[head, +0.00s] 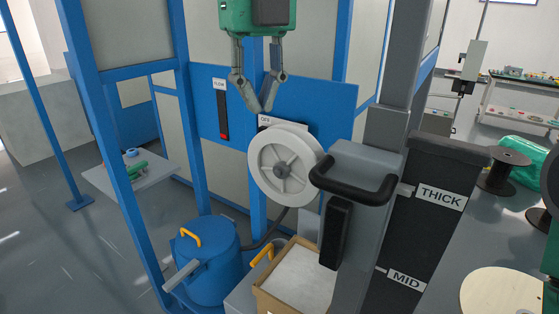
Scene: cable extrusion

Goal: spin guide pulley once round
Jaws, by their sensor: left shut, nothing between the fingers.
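The guide pulley (283,170) is a white spoked wheel with a grey hub, upright near the middle of the head view, in front of a blue panel. My left gripper (264,109) hangs down from the top with its green body and two grey jointed fingers. Its fingertips are together, with nothing between them. They are just above the pulley's upper left rim in the picture; I cannot tell whether they touch it. My right gripper is not in view.
A grey post with a black handle (352,188) stands right of the pulley. A dark rack with THICK (441,197) and MID labels is beyond it. Below are a blue drum (210,265) and a cardboard box (297,285). Blue frame posts stand at left.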

